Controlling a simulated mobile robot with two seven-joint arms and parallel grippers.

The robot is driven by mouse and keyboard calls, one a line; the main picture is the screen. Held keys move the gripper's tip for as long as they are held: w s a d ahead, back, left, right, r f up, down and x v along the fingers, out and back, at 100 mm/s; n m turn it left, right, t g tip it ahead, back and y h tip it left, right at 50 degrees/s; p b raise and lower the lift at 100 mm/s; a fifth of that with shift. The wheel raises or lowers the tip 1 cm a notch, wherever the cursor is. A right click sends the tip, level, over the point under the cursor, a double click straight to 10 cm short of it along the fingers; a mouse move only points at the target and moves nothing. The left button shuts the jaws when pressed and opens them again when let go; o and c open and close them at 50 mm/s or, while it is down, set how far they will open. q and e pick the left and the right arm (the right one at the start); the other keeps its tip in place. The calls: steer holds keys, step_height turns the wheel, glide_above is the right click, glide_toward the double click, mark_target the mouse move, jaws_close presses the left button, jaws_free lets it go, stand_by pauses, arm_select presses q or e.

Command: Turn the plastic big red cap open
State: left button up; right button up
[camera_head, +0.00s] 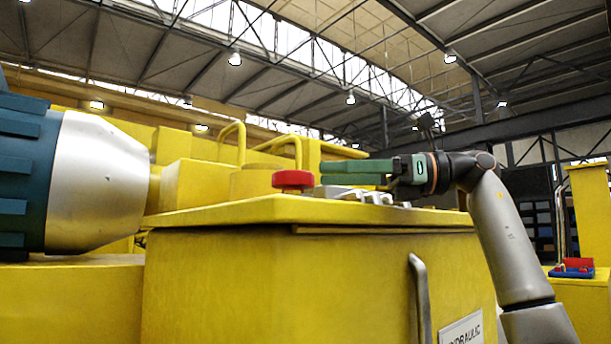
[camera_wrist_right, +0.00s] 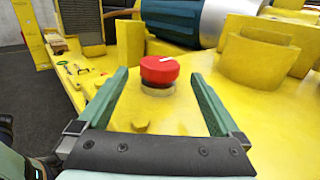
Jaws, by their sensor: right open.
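The big red cap (camera_head: 293,180) sits on top of the yellow hydraulic tank (camera_head: 250,211), near its front left part. In the right wrist view the cap (camera_wrist_right: 159,70) is upright on a short tan neck, with a small white mark on its top. My right gripper (camera_head: 322,173) comes in from the right, level and close to the cap's right side. In the wrist view its two green fingers (camera_wrist_right: 160,88) are spread apart, with the cap ahead between their tips. I see no contact. My left gripper is not in view.
A large teal and silver cylinder (camera_head: 95,182) lies at the left. Grey metal fittings (camera_head: 372,197) are on the tank top below my right gripper. Yellow bent rails (camera_head: 278,146) rise behind the cap. A grey handle (camera_head: 420,295) is on the tank's front.

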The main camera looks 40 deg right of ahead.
steer(key=v, duration=0.5)
steer(key=shift+s+d, duration=0.2)
steer(key=shift+d, duration=0.1)
